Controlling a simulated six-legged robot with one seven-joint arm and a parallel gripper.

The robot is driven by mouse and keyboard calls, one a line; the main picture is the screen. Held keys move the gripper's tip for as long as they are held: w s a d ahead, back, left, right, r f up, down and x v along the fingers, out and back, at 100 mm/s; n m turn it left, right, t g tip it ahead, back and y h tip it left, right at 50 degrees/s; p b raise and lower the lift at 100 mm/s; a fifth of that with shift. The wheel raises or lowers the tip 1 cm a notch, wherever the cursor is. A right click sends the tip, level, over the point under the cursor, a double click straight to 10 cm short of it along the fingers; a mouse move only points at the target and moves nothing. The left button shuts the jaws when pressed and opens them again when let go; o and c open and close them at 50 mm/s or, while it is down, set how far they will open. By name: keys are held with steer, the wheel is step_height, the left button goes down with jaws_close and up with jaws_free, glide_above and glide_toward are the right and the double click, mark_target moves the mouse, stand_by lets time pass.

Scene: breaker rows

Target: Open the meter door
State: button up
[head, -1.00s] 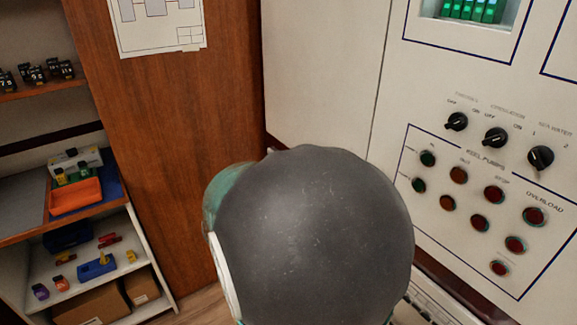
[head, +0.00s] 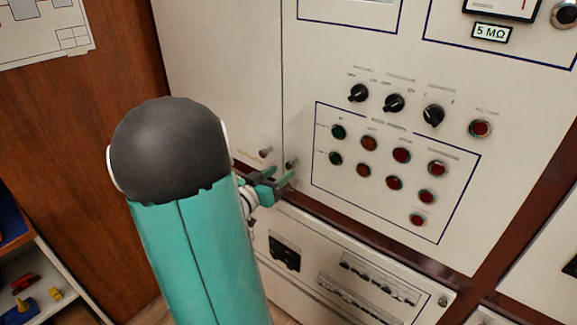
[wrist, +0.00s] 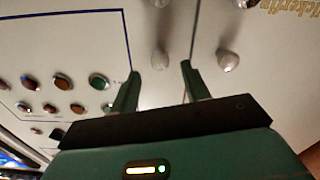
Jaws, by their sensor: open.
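A cream panel (head: 330,230) carries the meter (head: 500,8), cut off at the top right, and rows of buttons; I take it as the meter door, and it looks closed. A seam on its left separates it from a blank cream panel (head: 225,70). A small knob (head: 291,163) sits by the seam on the button side; it also shows in the wrist view (wrist: 160,58). My gripper (head: 280,178) is open and close to this knob. In the wrist view its fingertips (wrist: 160,72) appear on either side of the knob; I cannot tell the depth.
A second knob (head: 265,152) is on the blank panel, just outside the right finger in the wrist view (wrist: 228,60). Black rotary switches (head: 394,103) and coloured buttons stand out to the right. A lower panel (head: 350,290) lies beneath. Wooden wall and shelves are left.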

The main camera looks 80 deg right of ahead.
mark_target(288, 166)
steer(key=x, duration=0.5)
steer(key=shift+c, duration=0.5)
jaws_close()
